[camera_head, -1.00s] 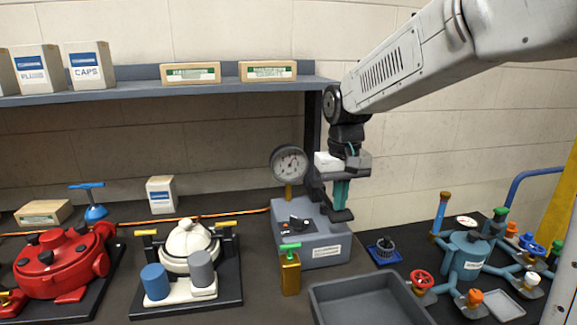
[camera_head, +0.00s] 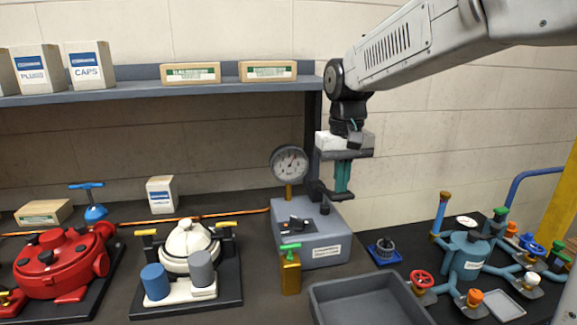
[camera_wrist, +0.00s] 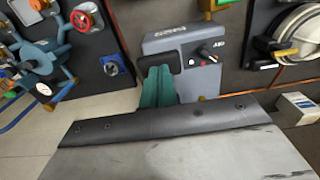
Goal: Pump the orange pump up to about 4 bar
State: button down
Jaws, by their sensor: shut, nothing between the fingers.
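A grey box unit (camera_head: 312,252) with a white label stands at the back middle of the bench. A round dial gauge (camera_head: 290,164) rises from it on a brass stem. Its needle leans to the upper right; its numbers are too small to read. A black pad (camera_head: 333,196) sits raised on a short post on top of the box. My gripper (camera_head: 343,191) points down over the pad with its teal fingers together and empty; I cannot tell whether they touch it. The wrist view shows the fingers (camera_wrist: 157,88) beside the pad (camera_wrist: 173,62). No plainly orange pump body shows.
A brass container with a green handle (camera_head: 290,274) stands in front of the box. A grey tray (camera_head: 330,290) is front right. A blue-grey valve manifold (camera_head: 467,256) stands at right, a white-domed unit (camera_head: 189,240) at left. A shelf (camera_head: 130,81) runs behind.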

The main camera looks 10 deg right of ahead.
jog(key=shift+f, duration=1.75)
jog(key=shift+r, duration=1.75)
jog(key=shift+r, duration=2.5)
jog(key=s+d+f, duration=0.1)
jog(key=s+f, duration=0.3)
jog(key=s, duration=0.9)
jog(key=s+d+f+t, duration=0.1)
jog(key=s+f, duration=0.4)
jog(key=s, duration=0.9)
jog(key=shift+d, duration=0.55)
